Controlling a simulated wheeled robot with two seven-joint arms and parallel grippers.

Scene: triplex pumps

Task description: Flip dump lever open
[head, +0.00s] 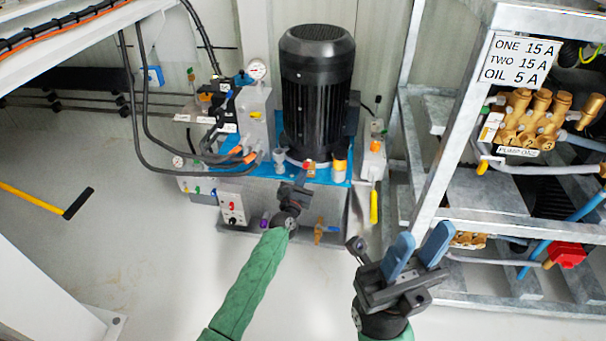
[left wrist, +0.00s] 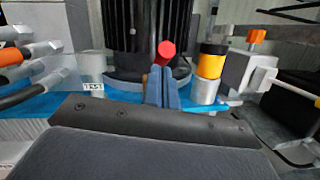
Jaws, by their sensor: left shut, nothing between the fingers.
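My left gripper (head: 300,178) is at the front edge of the blue pump base, below the black motor. Its blue fingers show together and shut in the left wrist view (left wrist: 162,84), with nothing between them. A round red knob (left wrist: 166,49) appears right at or just beyond the fingertips; whether they touch is unclear. A yellow-handled lever (head: 374,206) hangs down at the right of the unit. No label identifies the dump lever, so I cannot tell which part it is. My right gripper (head: 420,247) is open and empty, in front and to the right.
The black motor (head: 317,88) stands on the blue base (left wrist: 205,106). An orange-and-black capped cylinder (left wrist: 211,62) stands right of the red knob. Hoses and fittings crowd the left. A metal rack (head: 425,180) with brass pumps stands at right. Floor at left is mostly clear.

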